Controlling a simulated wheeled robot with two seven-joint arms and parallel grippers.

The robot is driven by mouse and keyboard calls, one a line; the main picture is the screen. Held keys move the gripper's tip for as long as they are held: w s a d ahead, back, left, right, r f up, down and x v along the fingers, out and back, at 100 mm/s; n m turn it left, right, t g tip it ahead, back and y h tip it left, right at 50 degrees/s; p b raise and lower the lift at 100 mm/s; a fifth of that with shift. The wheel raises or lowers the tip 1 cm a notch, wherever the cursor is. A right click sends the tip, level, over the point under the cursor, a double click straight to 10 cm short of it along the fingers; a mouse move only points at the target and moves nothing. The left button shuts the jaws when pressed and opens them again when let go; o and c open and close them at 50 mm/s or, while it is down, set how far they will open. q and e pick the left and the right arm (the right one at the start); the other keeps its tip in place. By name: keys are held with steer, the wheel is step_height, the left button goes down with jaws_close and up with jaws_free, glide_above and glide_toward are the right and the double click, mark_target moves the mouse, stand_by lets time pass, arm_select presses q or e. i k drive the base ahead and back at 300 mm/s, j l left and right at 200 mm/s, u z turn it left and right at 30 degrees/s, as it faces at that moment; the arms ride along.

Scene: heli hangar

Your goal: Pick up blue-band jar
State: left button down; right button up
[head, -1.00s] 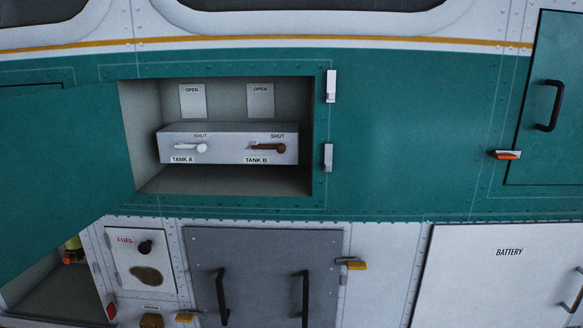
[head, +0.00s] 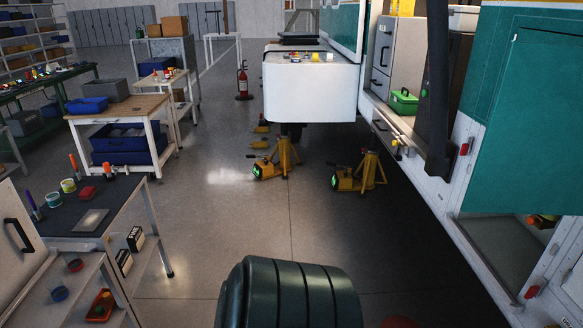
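A small white jar with a light-blue band (head: 54,201) stands at the left end of a dark-topped workbench (head: 110,199) in the head view. Beside it stands a similar jar with a yellow-green band (head: 68,186). Both are small in the picture, so their lids and details are hard to make out. Neither of my grippers is in view, so I see nothing held.
Pens, a red block (head: 88,193) and a pale plate (head: 91,220) share the workbench. A dark green ribbed drum (head: 290,295) stands close in front. Open floor (head: 225,235) lies right of the bench.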

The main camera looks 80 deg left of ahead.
mark_target(57, 290)
steer(key=u, duration=4.35)
steer(key=i+l+u, duration=0.1)
steer(key=l, duration=0.25)
steer(key=i+l+u, duration=0.15)
steer(key=i+l, duration=0.15)
steer(key=i+l+u, duration=0.1)
steer(key=l, duration=0.35)
steer(key=i+l+u, duration=0.25)
steer(key=l, duration=0.55)
steer(key=i+l+u, duration=0.15)
steer(key=i+l, duration=0.15)
steer(key=i+l+u, duration=0.1)
steer(key=i+l, duration=0.2)
steer(key=l, duration=0.15)
steer(key=i+l+u, duration=0.15)
steer(key=l, duration=0.25)
steer(key=i, duration=0.1)
